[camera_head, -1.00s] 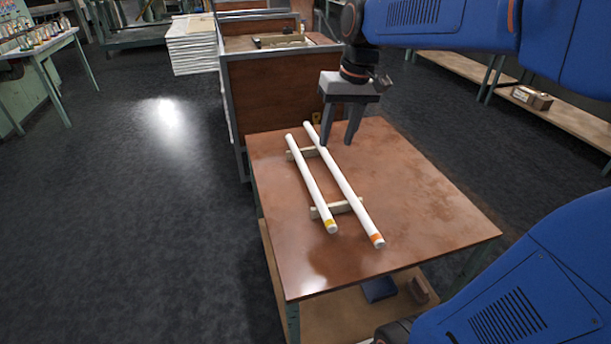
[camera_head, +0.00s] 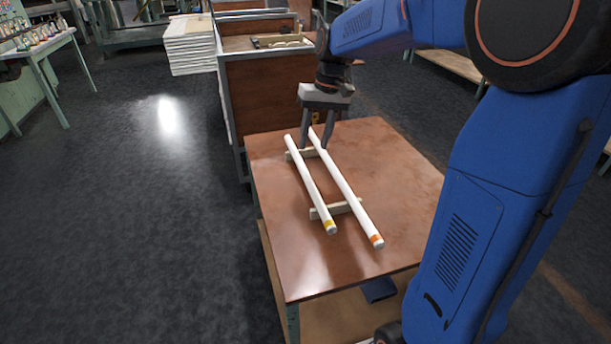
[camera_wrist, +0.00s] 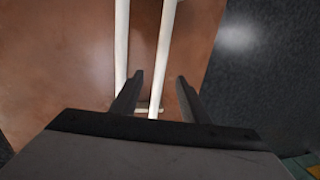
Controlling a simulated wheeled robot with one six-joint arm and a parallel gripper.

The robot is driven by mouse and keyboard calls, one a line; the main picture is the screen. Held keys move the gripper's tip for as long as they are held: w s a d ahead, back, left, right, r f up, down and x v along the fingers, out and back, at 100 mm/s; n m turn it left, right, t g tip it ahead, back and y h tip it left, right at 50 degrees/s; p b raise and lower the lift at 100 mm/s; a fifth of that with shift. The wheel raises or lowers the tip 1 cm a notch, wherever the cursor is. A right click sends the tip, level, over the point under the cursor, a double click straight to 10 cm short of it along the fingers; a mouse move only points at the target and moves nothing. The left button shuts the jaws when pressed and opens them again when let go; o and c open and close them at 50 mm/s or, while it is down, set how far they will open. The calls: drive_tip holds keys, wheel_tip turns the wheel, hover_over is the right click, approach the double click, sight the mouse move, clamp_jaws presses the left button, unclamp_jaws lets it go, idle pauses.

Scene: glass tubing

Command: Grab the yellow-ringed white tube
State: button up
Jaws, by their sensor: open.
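The yellow-ringed white tube (camera_head: 309,183) is the left of two parallel white tubes lying across two small wooden supports, its yellow ring (camera_head: 330,225) at the near end. The orange-ringed white tube (camera_head: 347,190) lies to its right. My gripper (camera_head: 315,148) is open and empty over the far ends of the tubes. In the wrist view, my gripper (camera_wrist: 159,82) has one tube (camera_wrist: 164,45), apparently the yellow-ringed one, running between its fingers in the picture. The other tube (camera_wrist: 122,50) passes left of the fingers. The rings do not show there.
The tubes and supports (camera_head: 335,209) are on a brown table (camera_head: 400,180) with bare surface to the right. A wooden-sided cabinet (camera_head: 268,95) stands just behind the table. Open dark floor lies to the left.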

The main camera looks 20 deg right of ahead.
sight(306, 171)
drive_tip(key=f, duration=0.3)
drive_tip(key=a+f, duration=0.1)
drive_tip(key=f, duration=0.2)
drive_tip(key=a+f, duration=0.1)
drive_tip(key=f, duration=0.3)
drive_tip(key=shift+a, duration=0.1)
clamp_jaws()
